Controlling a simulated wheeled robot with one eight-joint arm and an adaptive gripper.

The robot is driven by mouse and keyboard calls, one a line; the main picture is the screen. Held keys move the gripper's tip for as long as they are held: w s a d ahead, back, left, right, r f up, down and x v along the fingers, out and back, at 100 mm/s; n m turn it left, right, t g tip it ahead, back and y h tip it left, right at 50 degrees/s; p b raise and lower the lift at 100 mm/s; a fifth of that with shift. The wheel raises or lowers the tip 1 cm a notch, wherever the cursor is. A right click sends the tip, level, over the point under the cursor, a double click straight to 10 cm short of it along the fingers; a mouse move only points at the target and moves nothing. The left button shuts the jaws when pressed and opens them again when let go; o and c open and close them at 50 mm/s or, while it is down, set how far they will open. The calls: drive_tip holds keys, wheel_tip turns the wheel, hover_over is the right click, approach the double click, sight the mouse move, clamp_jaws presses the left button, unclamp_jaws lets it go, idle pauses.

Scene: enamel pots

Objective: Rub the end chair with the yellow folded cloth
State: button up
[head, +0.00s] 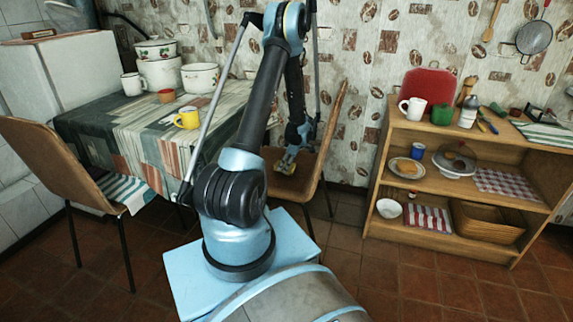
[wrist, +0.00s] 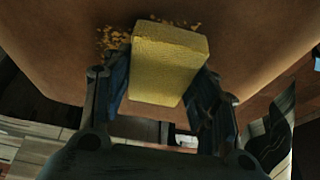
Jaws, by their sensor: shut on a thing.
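The end chair (head: 291,187) stands at the right end of the table, with its brown seat and a tall wooden back. My gripper (wrist: 165,85) is shut on the yellow folded cloth (wrist: 168,62), which sits between the two fingers. In the wrist view the cloth is over the brown seat (wrist: 255,45). Orange-brown crumbs (wrist: 112,40) lie on the seat beside and beyond the cloth. In the head view my gripper (head: 288,160) is low over the seat, partly hidden by my arm. I cannot tell whether the cloth touches the seat.
The table (head: 110,127) carries enamel pots (head: 160,72), a yellow mug (head: 187,117) and a white mug (head: 132,84). Another brown chair (head: 50,150) stands at left with a striped cloth on it. A wooden shelf unit (head: 450,200) holds dishes at right. Tiled floor is clear between.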

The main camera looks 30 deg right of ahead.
drive_tip(key=shift+s+a, duration=1.25)
drive_tip(key=shift+a, duration=0.15)
drive_tip(key=shift+w+a, duration=0.7)
drive_tip(key=shift+w, duration=0.05)
drive_tip(key=shift+w+d, duration=1.95)
drive_tip(key=shift+d, duration=0.2)
drive_tip(key=shift+w+d, duration=1.9)
drive_tip(key=shift+d, duration=0.25)
wheel_tip(320, 180, up, 6)
drive_tip(key=shift+r, duration=0.15)
drive_tip(key=shift+r, duration=1.35)
